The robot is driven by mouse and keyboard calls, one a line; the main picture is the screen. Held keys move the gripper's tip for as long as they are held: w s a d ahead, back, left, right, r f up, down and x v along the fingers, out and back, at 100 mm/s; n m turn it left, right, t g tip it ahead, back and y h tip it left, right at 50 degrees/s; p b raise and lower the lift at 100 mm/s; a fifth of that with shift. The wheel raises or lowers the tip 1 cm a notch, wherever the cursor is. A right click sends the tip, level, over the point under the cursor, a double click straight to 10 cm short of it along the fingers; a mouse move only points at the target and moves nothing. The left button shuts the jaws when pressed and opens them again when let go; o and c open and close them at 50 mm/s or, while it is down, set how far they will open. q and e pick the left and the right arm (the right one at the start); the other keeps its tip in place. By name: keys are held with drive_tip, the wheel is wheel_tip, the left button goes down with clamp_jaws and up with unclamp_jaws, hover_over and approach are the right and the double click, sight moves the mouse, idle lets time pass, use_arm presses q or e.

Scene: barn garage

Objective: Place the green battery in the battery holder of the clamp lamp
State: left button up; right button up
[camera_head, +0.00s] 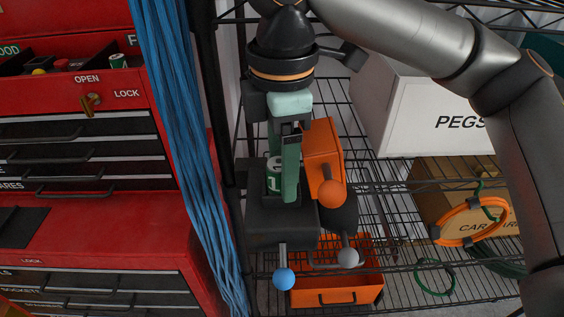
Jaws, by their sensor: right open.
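My right gripper (283,190) hangs pointing down near the middle, with its pale green fingers open. A green battery (273,176) with white markings stands upright at the left finger, partly hidden by the fingers. Its lower end is at the dark holder (265,228) of the clamp lamp, and I cannot tell how deep it sits. The clamp lamp has an orange part (322,150) just right of the fingers. It has levers with orange (331,193), blue (284,279) and grey balls. My left gripper is not in view.
A red tool chest (110,238) fills the left, with a green can-shaped item (118,61) in its top tray. Blue cables (190,150) hang beside it. Wire shelves hold a white pegs box (430,115), an orange bin (337,297) and an orange coil (462,240).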

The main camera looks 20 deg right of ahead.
wheel_tip(320, 180, up, 12)
drive_tip(key=p, duration=0.3)
idle(1.3)
